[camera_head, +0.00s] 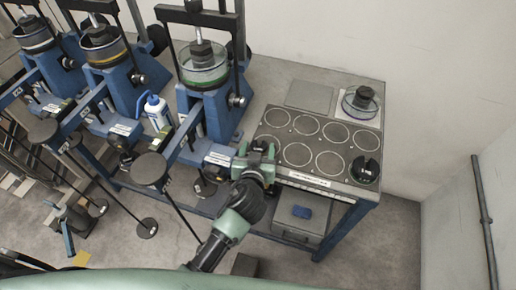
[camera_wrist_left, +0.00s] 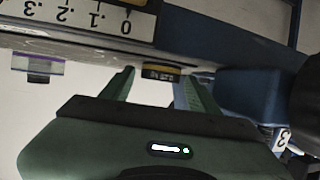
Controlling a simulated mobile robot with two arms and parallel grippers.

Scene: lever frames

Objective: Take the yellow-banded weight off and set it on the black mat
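In the left wrist view, the small dark weight with a yellow band (camera_wrist_left: 160,72) is between the two green fingertips of my left gripper (camera_wrist_left: 160,84). The fingers are apart, with a gap showing on each side of the weight. In the head view, my left gripper (camera_head: 256,158) is at the front left corner of the bench top, beside the nearest lever frame; I cannot make out the yellow band there. The black mat with pale circles (camera_head: 330,160) lies on the bench to the right of the gripper. My right gripper is not in view.
Blue lever frames (camera_head: 207,112) stand in a row at left. A dark weight (camera_head: 366,171) sits on the mat's right front. A glass cell (camera_head: 360,103) and grey plate (camera_head: 310,95) are behind it. A purple-banded weight (camera_wrist_left: 38,70) shows in the wrist view. Most mat circles are empty.

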